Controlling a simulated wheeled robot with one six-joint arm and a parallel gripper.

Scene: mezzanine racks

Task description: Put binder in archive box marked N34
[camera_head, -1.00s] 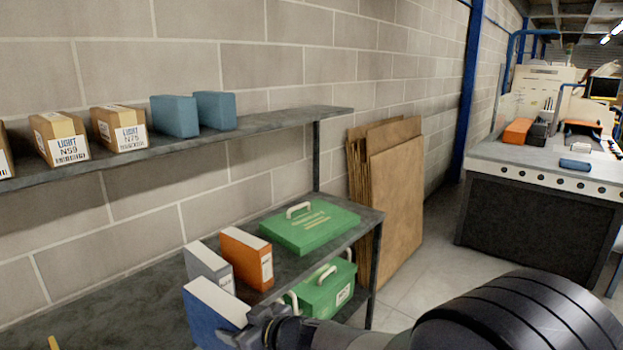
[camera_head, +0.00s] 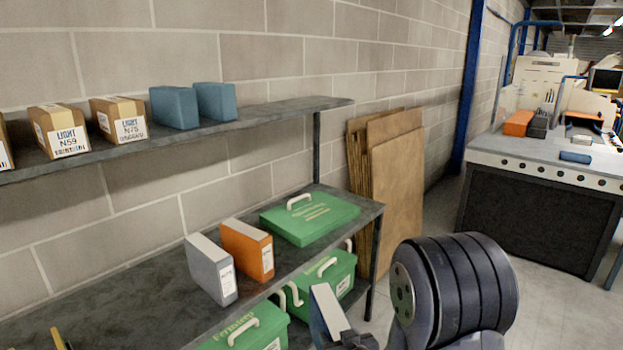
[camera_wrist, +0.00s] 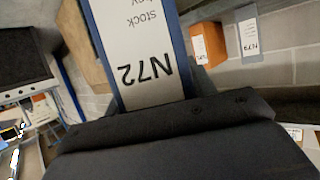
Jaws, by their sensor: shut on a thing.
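My gripper (camera_head: 346,338) is shut on a blue binder (camera_head: 325,314) with a white face, held in front of the shelf rack. In the wrist view the binder (camera_wrist: 135,50) fills the top centre, with a white label reading N72 and "Stock", seen upside down. The dark gripper (camera_wrist: 180,115) covers its near end. A grey binder (camera_head: 211,268) and an orange binder (camera_head: 247,250) stand side by side on the lower shelf. I can read no mark N34 in either view.
Cartons marked LIGHT (camera_head: 60,130) and two blue boxes (camera_head: 174,107) stand on the upper shelf (camera_head: 260,115). Green cases (camera_head: 310,218) sit on and below the lower shelf (camera_head: 150,275). Cardboard sheets (camera_head: 395,190) lean on the wall. A workbench (camera_head: 540,165) stands at right.

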